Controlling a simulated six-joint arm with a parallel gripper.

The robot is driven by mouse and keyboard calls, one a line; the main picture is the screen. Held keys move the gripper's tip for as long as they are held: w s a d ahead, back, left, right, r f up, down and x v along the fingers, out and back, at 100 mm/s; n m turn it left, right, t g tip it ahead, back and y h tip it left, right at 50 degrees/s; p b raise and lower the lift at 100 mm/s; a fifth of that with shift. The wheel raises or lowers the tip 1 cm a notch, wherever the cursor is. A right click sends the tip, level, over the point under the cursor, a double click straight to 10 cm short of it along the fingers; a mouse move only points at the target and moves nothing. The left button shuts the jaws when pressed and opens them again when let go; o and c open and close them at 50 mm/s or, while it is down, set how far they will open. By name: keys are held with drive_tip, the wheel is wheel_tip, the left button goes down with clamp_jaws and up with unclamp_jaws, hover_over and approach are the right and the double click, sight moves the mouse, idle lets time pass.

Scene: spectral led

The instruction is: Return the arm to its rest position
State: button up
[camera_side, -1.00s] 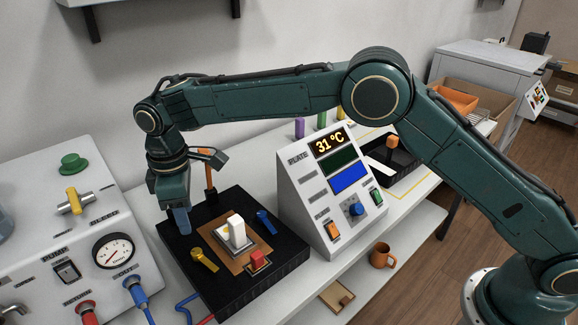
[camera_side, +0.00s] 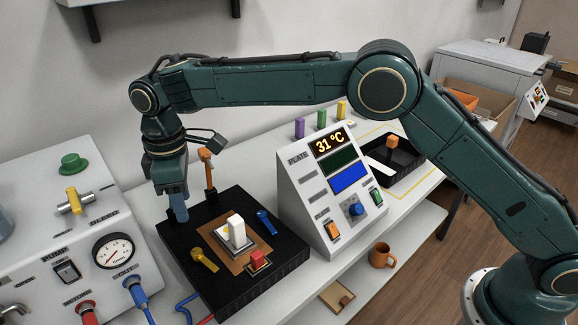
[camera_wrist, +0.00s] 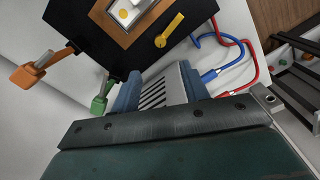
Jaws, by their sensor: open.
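My gripper (camera_side: 178,208) hangs at the end of my green arm, above the far left part of the black plate fixture (camera_side: 207,292). Its blue fingers point down, and one covers the other in the side view. In the wrist view my gripper (camera_wrist: 160,85) has its two blue fingers apart with nothing held between them. The fixture (camera_wrist: 100,50) shows beyond the fingertips there. A white block (camera_side: 236,229) stands on the fixture's brown centre, clear of my gripper. No rest position is marked in view.
An orange-handled post (camera_side: 208,170) stands close to the right of my gripper. Yellow (camera_side: 204,260) and blue (camera_side: 266,222) levers and a red block (camera_side: 257,259) are on the fixture. A pump panel (camera_side: 40,215) is left; a sloped display console (camera_side: 310,185) reading 31 °C is right.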

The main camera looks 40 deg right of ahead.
drive_tip(key=s+d+r+m+t, duration=0.1)
drive_tip(key=s+d+r+m, duration=0.3)
drive_tip(key=d+r, duration=0.5)
drive_tip(key=s+d+r+m+t, duration=0.1)
drive_tip(key=s+d+r+m, duration=0.1)
drive_tip(key=s+d+r, duration=0.7)
drive_tip(key=s+d+f+m+t, duration=0.1)
drive_tip(key=s+d+f+m, duration=0.2)
drive_tip(key=s+d, duration=0.4)
drive_tip(key=s+d+f+m+t, duration=0.2)
drive_tip(key=s+d, duration=0.5)
drive_tip(key=s, duration=0.6)
drive_tip(key=shift+s+d+f+m+t, duration=0.3)
drive_tip(key=shift+f+m, duration=0.35)
drive_tip(key=shift+m, duration=0.05)
